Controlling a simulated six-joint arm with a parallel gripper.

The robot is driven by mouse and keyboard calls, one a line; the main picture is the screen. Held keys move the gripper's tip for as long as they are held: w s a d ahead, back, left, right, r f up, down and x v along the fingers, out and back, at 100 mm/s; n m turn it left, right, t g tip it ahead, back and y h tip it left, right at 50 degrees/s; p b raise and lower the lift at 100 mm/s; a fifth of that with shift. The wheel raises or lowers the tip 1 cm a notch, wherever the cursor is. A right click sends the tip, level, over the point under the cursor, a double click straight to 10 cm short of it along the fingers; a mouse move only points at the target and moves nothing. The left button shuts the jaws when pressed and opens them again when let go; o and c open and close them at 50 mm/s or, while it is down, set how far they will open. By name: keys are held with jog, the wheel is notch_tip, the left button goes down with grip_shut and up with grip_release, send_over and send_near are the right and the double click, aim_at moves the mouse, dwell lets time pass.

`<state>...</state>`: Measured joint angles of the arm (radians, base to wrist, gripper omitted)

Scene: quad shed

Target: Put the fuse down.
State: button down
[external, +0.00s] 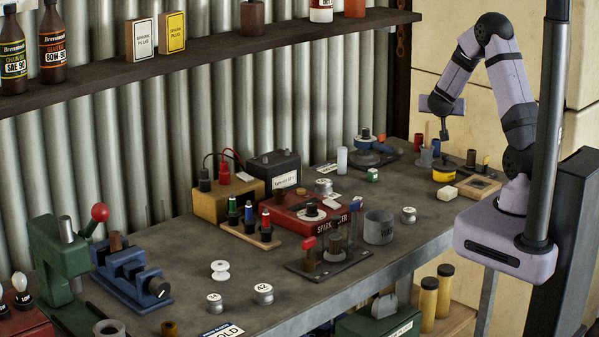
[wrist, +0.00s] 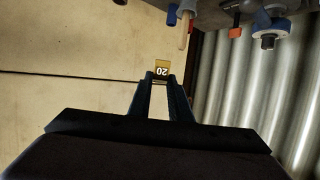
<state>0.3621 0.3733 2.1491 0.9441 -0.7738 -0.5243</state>
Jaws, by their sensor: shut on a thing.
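The fuse is a small yellow piece with "20" on its face, reading upside down, in the wrist view (wrist: 161,67). My gripper (wrist: 160,80) is shut on it, with the fuse between the fingertips. In the external view my gripper (external: 444,136) is in the air above the far right part of the bench, apart from the bench top. The fuse is too small to make out there.
A blue device (external: 368,150) is to the left. The bench's front middle has bare room.

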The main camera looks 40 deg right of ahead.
jog(key=n+t+y, duration=0.7)
jog(key=n+y, duration=0.5)
send_over(387, 201)
notch_tip(387, 201, down, 8)
jog(key=shift+w+f+p, duration=0.1)
jog(key=shift+f+p, duration=0.4)
jog(key=shift+f, duration=2.55)
jog(key=shift+f+p, duration=0.35)
jog(key=shift+f, duration=1.55)
jog(key=shift+f+b, duration=0.25)
jog(key=shift+b, duration=0.05)
